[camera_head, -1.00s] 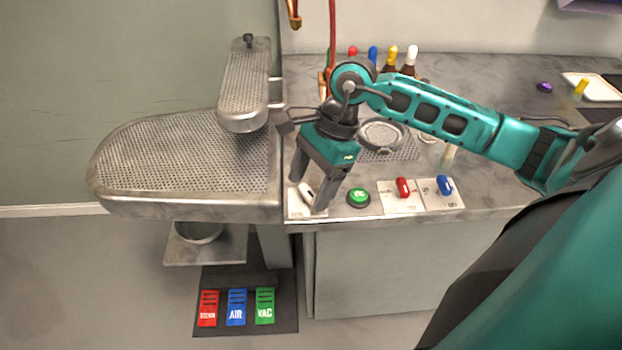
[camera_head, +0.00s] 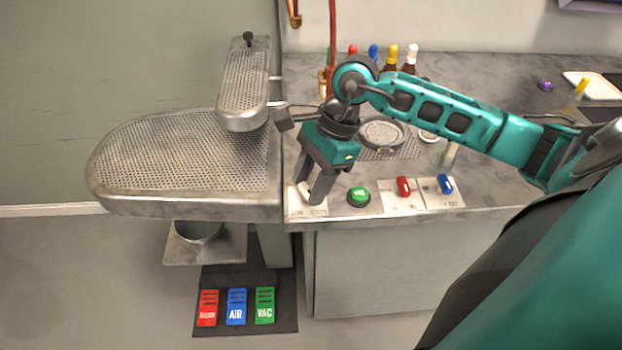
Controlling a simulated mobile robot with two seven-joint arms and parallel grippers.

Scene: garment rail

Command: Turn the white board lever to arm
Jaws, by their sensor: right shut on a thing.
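The white board lever (camera_head: 305,190) sits on a small pale plate (camera_head: 306,209) at the front left corner of the grey counter. My right gripper (camera_head: 308,194) reaches down over the plate, shut on the white lever between its fingertips. The fingers hide much of the lever, so its exact angle is hard to tell. The plate's lettering is too small to read. My left gripper is not in view.
A green button (camera_head: 358,196), a red lever (camera_head: 403,186) and a blue lever (camera_head: 445,184) stand to the right along the counter's front. A perforated metal board (camera_head: 180,165) adjoins on the left. Several coloured-cap bottles stand at the back.

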